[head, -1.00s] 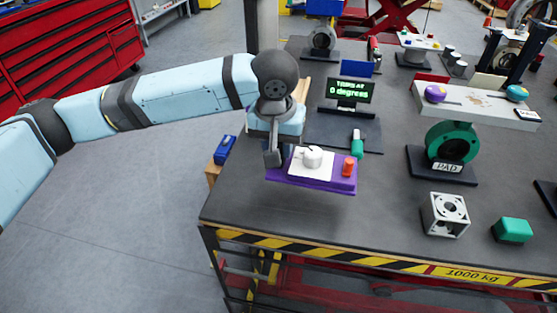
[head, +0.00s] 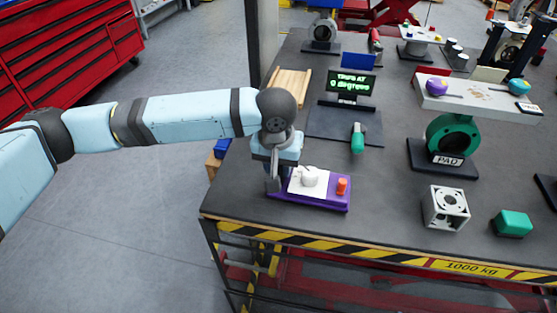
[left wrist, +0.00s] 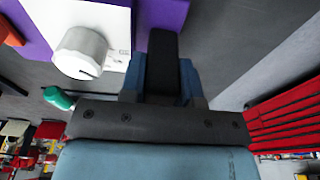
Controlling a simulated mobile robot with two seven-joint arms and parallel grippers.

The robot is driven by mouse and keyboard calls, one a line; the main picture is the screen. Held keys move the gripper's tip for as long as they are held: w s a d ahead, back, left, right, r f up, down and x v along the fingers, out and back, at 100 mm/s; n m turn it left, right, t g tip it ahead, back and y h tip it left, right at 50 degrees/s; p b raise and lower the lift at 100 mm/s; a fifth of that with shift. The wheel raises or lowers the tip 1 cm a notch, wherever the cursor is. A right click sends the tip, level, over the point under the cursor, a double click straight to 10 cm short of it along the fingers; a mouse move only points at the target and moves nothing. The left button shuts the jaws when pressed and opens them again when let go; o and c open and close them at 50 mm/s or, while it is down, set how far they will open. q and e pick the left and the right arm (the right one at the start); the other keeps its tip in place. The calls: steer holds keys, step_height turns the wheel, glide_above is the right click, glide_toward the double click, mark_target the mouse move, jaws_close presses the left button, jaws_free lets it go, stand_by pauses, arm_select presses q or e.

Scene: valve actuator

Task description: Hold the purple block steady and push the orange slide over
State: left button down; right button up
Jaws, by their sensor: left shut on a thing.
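The purple block (head: 312,201) is near the table's front left corner and looks to rest on the table, though any small gap under it cannot be told. On top it has a white plate with a white knob (head: 309,177) and, toward its right end, the orange slide (head: 342,186). My left gripper (head: 276,183) is shut on the block's left end. In the left wrist view, the block (left wrist: 164,13) and the knob (left wrist: 80,52) show beside a dark finger. The exact finger contact is hidden. My right gripper is not in view.
Behind the block are a screen (head: 350,88), a green-handled tool (head: 357,138) and a wooden rack (head: 290,84). To the right stand a grey cube-shaped housing (head: 445,208) and a green block (head: 514,223). The table between the purple block and the housing is clear.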

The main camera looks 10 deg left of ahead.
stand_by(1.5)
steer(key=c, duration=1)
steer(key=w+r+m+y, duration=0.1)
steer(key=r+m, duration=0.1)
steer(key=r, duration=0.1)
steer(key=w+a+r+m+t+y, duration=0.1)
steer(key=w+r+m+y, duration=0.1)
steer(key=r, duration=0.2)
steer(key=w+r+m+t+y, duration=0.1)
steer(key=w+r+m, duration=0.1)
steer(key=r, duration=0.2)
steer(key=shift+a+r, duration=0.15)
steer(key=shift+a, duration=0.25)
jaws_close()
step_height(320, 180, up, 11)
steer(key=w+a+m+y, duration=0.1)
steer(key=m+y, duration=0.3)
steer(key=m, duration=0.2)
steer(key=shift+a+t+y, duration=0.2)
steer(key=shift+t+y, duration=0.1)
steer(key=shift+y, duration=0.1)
